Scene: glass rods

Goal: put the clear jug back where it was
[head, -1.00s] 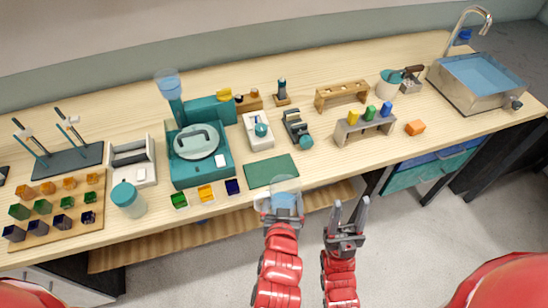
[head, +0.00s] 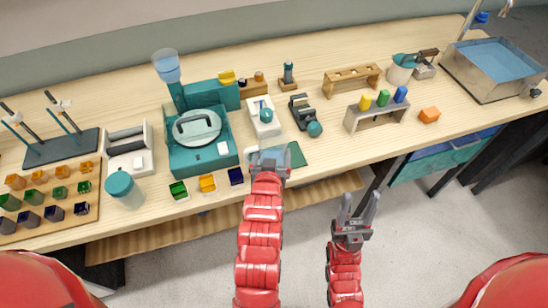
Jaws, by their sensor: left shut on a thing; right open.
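My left gripper (head: 268,163) is shut on the clear jug (head: 274,153) at the bench's front edge. The jug is see-through and mostly hidden by the gripper. It overlaps the left part of the dark green mat (head: 298,156) in the head view; I cannot tell whether it touches the mat. My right gripper (head: 359,212) is open and empty, in front of the bench and over the floor.
Left of the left gripper, a dark blue cube (head: 236,176) and a yellow cube (head: 207,183) lie near the front edge. A teal machine (head: 203,155) stands behind them. A white device (head: 263,117) and a dark device (head: 303,113) stand behind the mat.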

